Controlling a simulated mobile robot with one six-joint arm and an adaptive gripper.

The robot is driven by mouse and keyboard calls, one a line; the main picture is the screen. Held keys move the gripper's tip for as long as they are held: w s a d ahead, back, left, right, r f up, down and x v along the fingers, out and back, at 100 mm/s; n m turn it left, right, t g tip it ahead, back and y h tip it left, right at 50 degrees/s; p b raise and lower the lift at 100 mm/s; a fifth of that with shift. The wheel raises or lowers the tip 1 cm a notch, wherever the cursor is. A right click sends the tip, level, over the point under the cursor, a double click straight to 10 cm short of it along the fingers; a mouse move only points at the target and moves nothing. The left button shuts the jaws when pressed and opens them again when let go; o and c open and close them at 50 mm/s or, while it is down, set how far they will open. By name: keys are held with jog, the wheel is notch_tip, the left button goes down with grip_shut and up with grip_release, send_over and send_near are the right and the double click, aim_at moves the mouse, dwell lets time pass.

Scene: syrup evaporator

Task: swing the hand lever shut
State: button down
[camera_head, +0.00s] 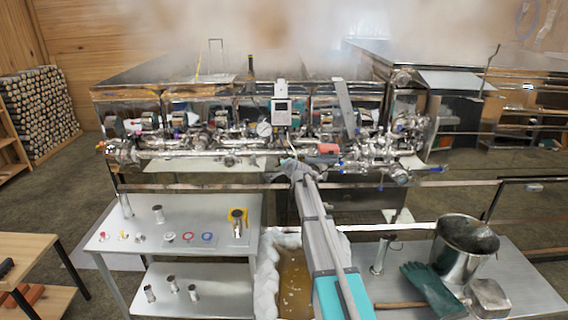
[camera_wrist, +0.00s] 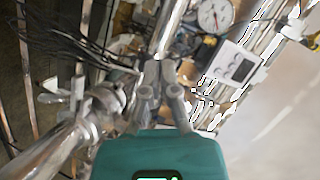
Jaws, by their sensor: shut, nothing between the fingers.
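A metal pipe manifold (camera_head: 205,152) runs along the front of the evaporator, with several valves and small handles. An orange-red handle (camera_head: 327,148) sits on it just right of my gripper, and a blue handle (camera_head: 435,169) is at its right end. I cannot tell for sure which of these is the hand lever. My gripper (camera_head: 292,165) is at the manifold's front edge; it also shows in the wrist view (camera_wrist: 160,68), shut and empty. A metal pipe (camera_wrist: 172,28) lies just beyond its fingertips; touching or apart is unclear. A winged clamp (camera_wrist: 65,97) is to its left.
A round gauge (camera_head: 264,129) and a white display box (camera_head: 281,112) stand above the manifold. A shelf table (camera_head: 190,240) with small fittings is left. A bench (camera_head: 525,275) with a steel pot (camera_head: 463,255) and green gloves (camera_head: 432,285) is right. Steam hangs above.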

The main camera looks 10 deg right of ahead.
jog(key=s+a+r+p, duration=0.3)
jog(key=s+a, duration=0.2)
jog(key=a, duration=0.3)
jog(key=shift+s+a+r, duration=0.2)
jog(key=shift+a+r, duration=0.15)
jog(key=shift+r, duration=0.05)
jog(key=s+f+n+g+b, duration=0.3)
jog(key=s+f, duration=0.4)
jog(key=s, duration=0.7)
jog(key=s+f+n+g+b, duration=0.3)
jog(key=s+f+n+g, duration=0.2)
jog(key=s, duration=0.9)
jog(key=s+f+n+g+h+b, duration=0.1)
jog(key=s+f+n+g+b, duration=0.2)
jog(key=s+f, duration=0.6)
jog(key=s+a+n+g, duration=0.1)
jog(key=s+n+g, duration=0.1)
jog(key=s, duration=0.3)
jog(key=shift+s+f+g, duration=0.25)
jog(key=shift+f+g, duration=0.15)
jog(key=shift+g, duration=0.2)
jog(key=shift+s, duration=0.1)
